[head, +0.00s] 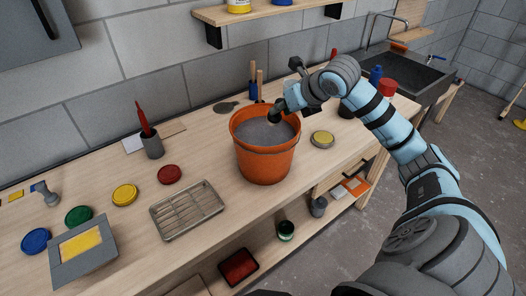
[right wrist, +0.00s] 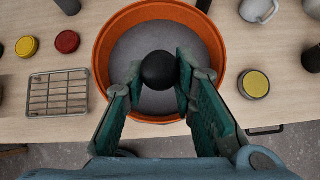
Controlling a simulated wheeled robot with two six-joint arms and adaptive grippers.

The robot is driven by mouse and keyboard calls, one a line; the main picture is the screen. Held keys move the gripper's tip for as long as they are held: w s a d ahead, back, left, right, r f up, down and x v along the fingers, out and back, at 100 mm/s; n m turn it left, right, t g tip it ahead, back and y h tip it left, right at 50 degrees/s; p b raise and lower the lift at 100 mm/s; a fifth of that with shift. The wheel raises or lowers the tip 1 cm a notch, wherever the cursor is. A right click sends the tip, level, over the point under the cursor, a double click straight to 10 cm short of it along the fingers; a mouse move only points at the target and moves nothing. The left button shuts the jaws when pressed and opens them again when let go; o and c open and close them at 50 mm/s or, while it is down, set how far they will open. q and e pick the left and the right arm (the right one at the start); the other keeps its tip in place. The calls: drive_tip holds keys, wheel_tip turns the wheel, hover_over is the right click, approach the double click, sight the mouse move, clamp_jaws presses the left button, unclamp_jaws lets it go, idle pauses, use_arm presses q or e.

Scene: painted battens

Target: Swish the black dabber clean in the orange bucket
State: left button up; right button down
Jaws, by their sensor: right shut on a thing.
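The orange bucket (head: 265,160) stands on the wooden workbench, filled with grey liquid; it also shows in the right wrist view (right wrist: 102,52). My right gripper (head: 277,110) is over the bucket's mouth, near its rim. In the right wrist view its two fingers (right wrist: 158,88) are closed on the black dabber (right wrist: 159,70), whose round dark end lies between the fingertips. I see the dabber from above against the grey liquid, and cannot tell whether its lower end is in it. My left gripper is not in view.
A wire rack (head: 187,210) lies left of the bucket, with red (head: 170,174) and yellow (head: 125,194) lids nearby. A yellow-topped tin (head: 322,139) stands close on the right. A pot with a red-handled tool (head: 152,146) stands further left. Brushes (head: 256,88) stand behind the bucket.

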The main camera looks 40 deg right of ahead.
drive_tip(key=shift+r, duration=0.1)
wheel_tip(320, 180, up, 5)
drive_tip(key=p, duration=0.3)
idle(0.6)
